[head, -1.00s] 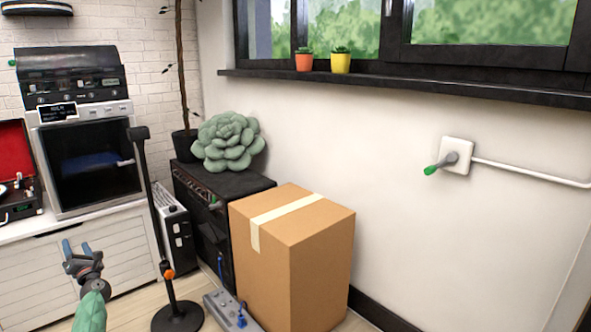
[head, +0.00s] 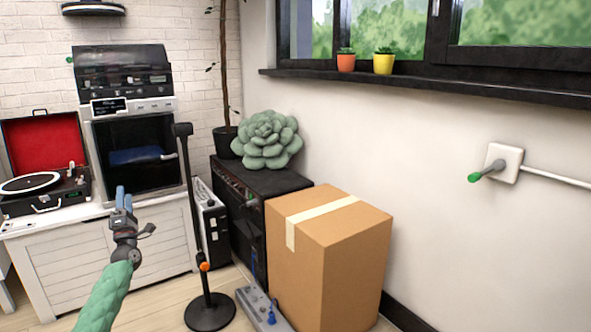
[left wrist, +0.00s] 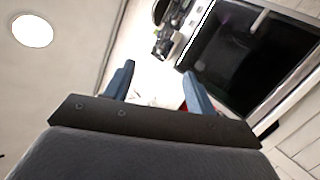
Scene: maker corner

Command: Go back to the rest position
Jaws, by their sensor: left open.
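My left gripper (head: 124,199) is in the head view at the lower left, on a green-sleeved arm, in front of the white cabinet. Its blue fingers point up. In the left wrist view the left gripper (left wrist: 157,85) has its two blue fingers apart with nothing between them. My right gripper is not in view. A wall switch (head: 503,163) with a green-tipped lever (head: 473,177) is on the right wall, far from the left gripper.
A cardboard box (head: 330,250) stands on the floor beside a black amplifier (head: 250,210). A black stand (head: 209,312) and a grey pedal board (head: 262,309) are on the floor. A red-lidded record player (head: 45,203) and an oven (head: 137,155) sit on the white cabinet (head: 110,262).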

